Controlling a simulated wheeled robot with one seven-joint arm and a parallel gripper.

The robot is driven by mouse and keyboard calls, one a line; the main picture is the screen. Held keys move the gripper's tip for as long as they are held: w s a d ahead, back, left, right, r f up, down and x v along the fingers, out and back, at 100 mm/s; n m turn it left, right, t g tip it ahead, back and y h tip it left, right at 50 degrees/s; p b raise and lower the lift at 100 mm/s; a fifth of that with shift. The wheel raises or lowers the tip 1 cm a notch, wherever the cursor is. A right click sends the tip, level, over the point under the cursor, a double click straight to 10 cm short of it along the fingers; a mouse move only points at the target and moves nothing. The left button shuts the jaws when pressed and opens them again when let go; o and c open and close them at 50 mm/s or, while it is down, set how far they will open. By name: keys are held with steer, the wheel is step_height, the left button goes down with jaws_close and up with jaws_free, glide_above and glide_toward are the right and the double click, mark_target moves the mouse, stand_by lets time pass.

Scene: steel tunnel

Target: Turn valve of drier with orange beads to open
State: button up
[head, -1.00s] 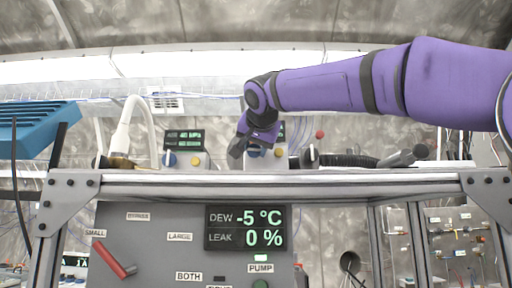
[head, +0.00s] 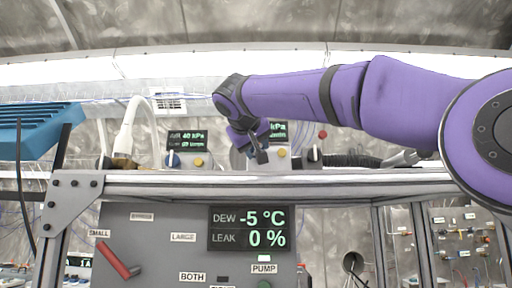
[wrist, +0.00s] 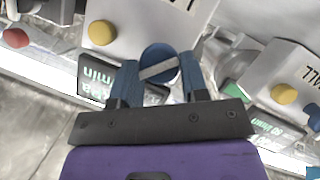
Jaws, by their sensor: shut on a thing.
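My gripper (wrist: 160,85) is shut on a blue round knob (wrist: 158,62) with a pale bar across its face. The blue fingers sit on either side of the knob, which is on the front of a white unit (wrist: 150,22). In the head view my gripper (head: 260,152) is at the right-hand unit, and its knob is hidden behind the fingers. I cannot make out orange beads or any drier marked by them. The knob's bar lies slanted across in the wrist view; no position labels are readable beside it.
The left-hand unit has a blue knob (head: 172,159) and a yellow button (head: 198,162). A grey panel (head: 165,255) below carries a red lever (head: 118,259) and a display (head: 248,228) reading DEW -5 °C, LEAK 0 %. A metal frame rail (head: 330,184) runs under the units.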

steer(key=n, duration=0.1)
steer(key=n+h, duration=0.1)
steer(key=shift+a+f+n+h, duration=0.15)
steer(key=shift+n+h, duration=0.15)
steer(key=shift+f+n+t+h, duration=0.15)
steer(key=shift+n+t+h, duration=0.65)
steer(key=shift+n, duration=1)
steer(key=o, duration=0.9)
steer(key=shift+o, duration=0.2)
steer(key=shift+s+a, duration=0.1)
steer(key=v, duration=1)
steer(key=shift+s+a, duration=0.1)
steer(key=shift+s, duration=0.2)
